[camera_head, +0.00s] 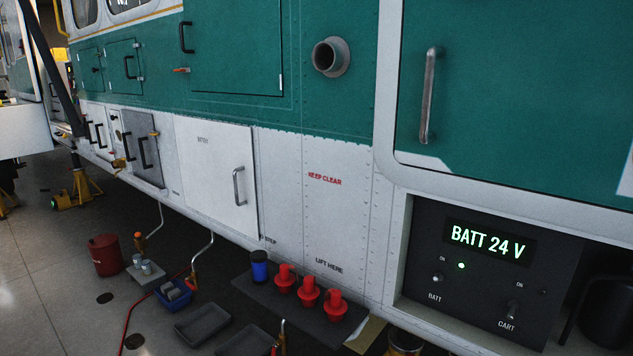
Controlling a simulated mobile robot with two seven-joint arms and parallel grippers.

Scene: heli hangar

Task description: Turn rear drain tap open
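Several thin drain pipes hang below the helicopter's lower side. One with an orange-red tipped tap (139,238) is at the left, above grey blocks. A second pipe ends in a brass-coloured tap (193,277) over a blue tray. A third brass-coloured fitting (282,335) stands low in the picture beside a dark tray. I cannot tell which of these is the rear drain tap, nor whether any handle is turned open. Neither of my grippers shows in the head view.
Red caps (309,291) and a blue can (259,266) stand on a dark mat. Empty grey trays (203,321), a red bucket (105,255) and a red hose lie on the floor. A "BATT 24 V" panel (487,242) is at right. Open floor is at lower left.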

